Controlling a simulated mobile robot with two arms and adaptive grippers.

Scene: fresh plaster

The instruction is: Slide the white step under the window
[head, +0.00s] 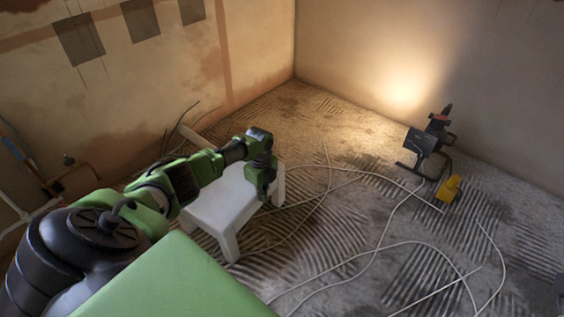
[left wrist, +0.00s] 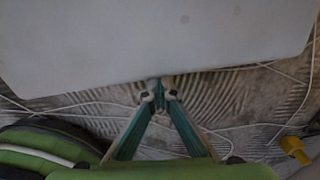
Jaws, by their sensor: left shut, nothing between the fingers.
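The white step (head: 222,203) stands upright on the floor, left of the middle of the head view, partly hidden behind my left arm. Its pale flat top (left wrist: 150,40) fills the upper part of the left wrist view. My left gripper (head: 264,192) points down at the step's right end. In the left wrist view the left gripper (left wrist: 160,94) has its fingertips together with nothing between them, at the step's edge; I cannot tell whether they touch it. My right gripper is not in view. No window shows in either view.
Pale cables (head: 366,259) loop over the ridged floor right of the step. A lit work lamp (head: 428,143) and a yellow object (head: 449,188) stand near the right wall. Pipes (head: 38,207) run along the left wall. Floor between step and lamp is open apart from cables.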

